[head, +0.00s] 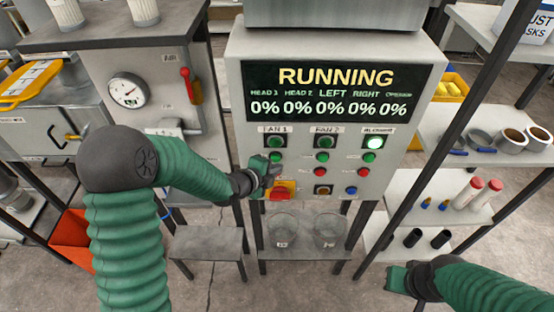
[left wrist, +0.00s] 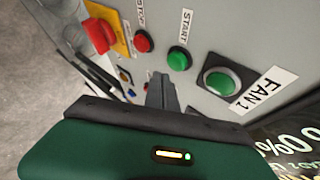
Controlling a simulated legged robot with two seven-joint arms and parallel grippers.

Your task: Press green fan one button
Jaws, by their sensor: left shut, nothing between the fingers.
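The control panel (head: 233,85) has a FAN 1 column with a large green round indicator (head: 275,142) under its label. It also shows in the left wrist view (left wrist: 220,80). Beside it there is the smaller green START button (left wrist: 178,59), then the red STOP button (left wrist: 143,41). My left gripper (head: 268,170) is shut and empty at the FAN 1 column, hiding part of its lower buttons. In the left wrist view its fingertips (left wrist: 162,88) are near the START button; I cannot tell whether they touch the panel. My right gripper (head: 398,278) is low at the right, away from the panel.
A red emergency knob on a yellow plate (head: 281,190) sits just below my left gripper. FAN 2 (head: 325,142) and a third button column stand to the right. The display (head: 330,92) reads RUNNING with zero percents.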

